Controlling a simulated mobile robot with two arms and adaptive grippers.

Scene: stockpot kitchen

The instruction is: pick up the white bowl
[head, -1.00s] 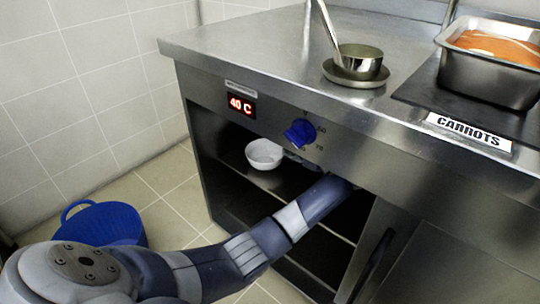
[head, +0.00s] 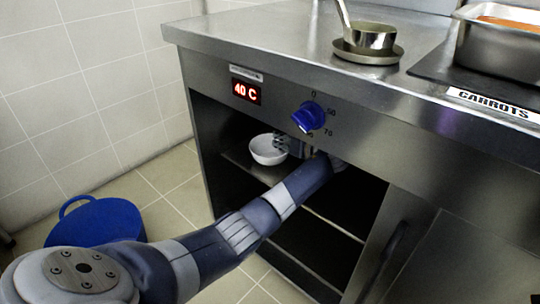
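The white bowl (head: 266,150) sits upright on the upper shelf inside the open steel cabinet, under the temperature display. My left arm reaches into the cabinet from the lower left. My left gripper (head: 284,144) is at the bowl's right side, close to its rim. The gripper is small and dark in the shade, and its fingers partly merge with the bowl's edge, so I cannot tell whether they touch or close on it. My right gripper is not in view.
The cabinet's top edge and front panel, with a blue knob (head: 308,117) and a red display (head: 245,91), lie just above the bowl. A ladle rests in a metal dish (head: 368,52) on the counter. A blue bucket (head: 97,224) stands on the floor at left.

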